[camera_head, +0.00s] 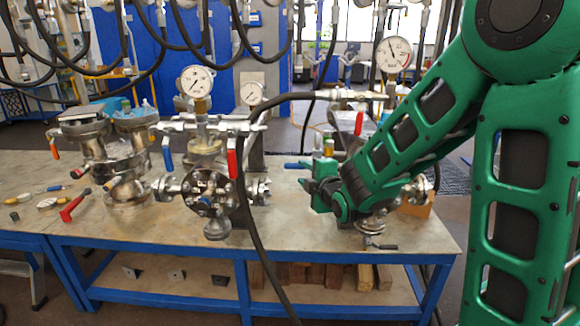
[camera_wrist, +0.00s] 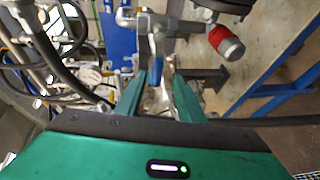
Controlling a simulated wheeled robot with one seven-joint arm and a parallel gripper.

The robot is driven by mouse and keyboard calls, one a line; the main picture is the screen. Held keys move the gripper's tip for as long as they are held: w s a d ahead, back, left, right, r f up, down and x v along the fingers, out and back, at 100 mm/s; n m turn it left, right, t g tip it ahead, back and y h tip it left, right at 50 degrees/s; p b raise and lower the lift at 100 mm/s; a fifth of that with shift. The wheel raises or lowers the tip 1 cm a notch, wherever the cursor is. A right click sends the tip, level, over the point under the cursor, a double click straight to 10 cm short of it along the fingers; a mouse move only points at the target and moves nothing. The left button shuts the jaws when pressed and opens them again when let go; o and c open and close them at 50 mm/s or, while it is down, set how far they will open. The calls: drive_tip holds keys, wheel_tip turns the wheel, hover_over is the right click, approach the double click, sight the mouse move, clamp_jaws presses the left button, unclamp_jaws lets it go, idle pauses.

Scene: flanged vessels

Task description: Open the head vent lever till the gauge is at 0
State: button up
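My gripper (camera_head: 318,187) reaches over the right part of the bench, in front of the right-hand flanged vessel (camera_head: 372,222), partly hiding it. In the wrist view its two green fingers (camera_wrist: 160,85) stand apart, with a blue lever (camera_wrist: 155,72) between or just beyond their tips; contact is not clear. A blue handle (camera_head: 297,165) shows just above my gripper in the head view; I cannot tell if it is the same lever. A round white gauge (camera_head: 394,55) stands above this vessel; its dark needle is off to one side, but the number is too small to read.
Two other vessels, left (camera_head: 128,165) and middle (camera_head: 210,190), stand on the blue-framed bench (camera_head: 290,240). A black hose (camera_head: 247,215) loops down before the bench. A red-handled tool (camera_head: 75,205) lies at left. The bench front between middle vessel and gripper is clear.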

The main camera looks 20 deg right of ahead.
sight(291, 164)
drive_tip(key=shift+w+a+r, duration=0.1)
drive_tip(key=shift+w+a, duration=0.15)
drive_tip(key=shift+a, duration=0.05)
drive_tip(key=shift+w, duration=0.3)
drive_tip(key=x, duration=0.9)
drive_tip(key=shift+w, duration=0.45)
drive_tip(key=shift+a, duration=0.1)
clamp_jaws()
